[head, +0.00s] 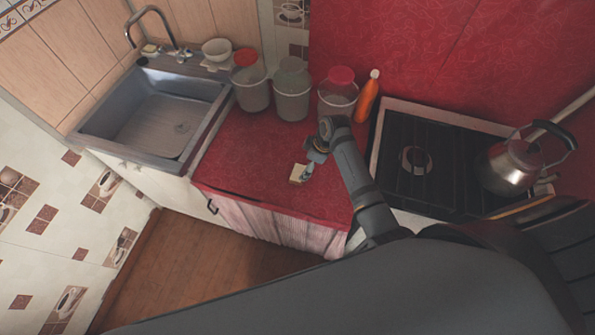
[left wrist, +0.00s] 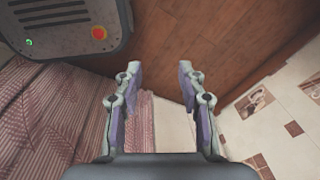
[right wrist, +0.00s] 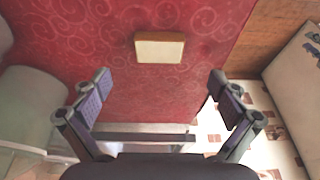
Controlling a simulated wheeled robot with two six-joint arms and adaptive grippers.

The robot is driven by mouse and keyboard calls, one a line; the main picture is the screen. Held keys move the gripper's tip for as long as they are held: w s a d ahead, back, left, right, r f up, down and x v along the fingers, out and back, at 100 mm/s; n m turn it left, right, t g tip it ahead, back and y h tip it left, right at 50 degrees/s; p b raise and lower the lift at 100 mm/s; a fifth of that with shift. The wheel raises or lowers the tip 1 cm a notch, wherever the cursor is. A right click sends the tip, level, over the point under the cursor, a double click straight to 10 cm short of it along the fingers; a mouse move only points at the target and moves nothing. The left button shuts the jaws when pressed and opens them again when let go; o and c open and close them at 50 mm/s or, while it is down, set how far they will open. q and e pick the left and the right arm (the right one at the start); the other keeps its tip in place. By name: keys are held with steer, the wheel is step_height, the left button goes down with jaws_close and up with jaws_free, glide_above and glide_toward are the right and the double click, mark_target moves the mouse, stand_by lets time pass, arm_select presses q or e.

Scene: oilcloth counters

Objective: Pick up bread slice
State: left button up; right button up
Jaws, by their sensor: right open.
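The bread slice (head: 296,173) is a small pale block lying flat on the red counter. It also shows in the right wrist view (right wrist: 160,47), at top centre, with a tan edge. My right gripper (head: 308,172) is above the counter at the slice, covering part of its right side in the head view. In the right wrist view its fingers (right wrist: 161,80) are wide apart, with the slice ahead of and between them, not held. My left gripper (left wrist: 158,70) is open and empty, above the wooden floor beside the counter's curtain. It is not visible in the head view.
Several lidded buckets (head: 292,93) and an orange bottle (head: 367,97) stand along the counter's back. A sink (head: 155,125) is to the left. A stove (head: 425,160) with a kettle (head: 511,165) is to the right. The counter left of the slice is clear.

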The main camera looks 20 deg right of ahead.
mark_target(298, 173)
steer(key=shift+x, duration=1.1)
steer(key=shift+w+f, duration=0.25)
steer(key=shift+w+a+f+p, duration=0.1)
steer(key=shift+a+f+p, duration=0.2)
steer(key=shift+f, duration=0.2)
steer(key=shift+w+a+f+p, duration=0.1)
steer(key=shift+a+f+p, duration=0.2)
steer(key=shift+f, duration=0.2)
steer(key=shift+x, duration=1.15)
steer(key=shift+w+f, duration=0.1)
steer(key=shift+f, duration=0.2)
arm_select(q)
steer(key=shift+w+r, duration=0.35)
steer(key=shift+r, duration=0.2)
arm_select(e)
steer(key=c, duration=1)
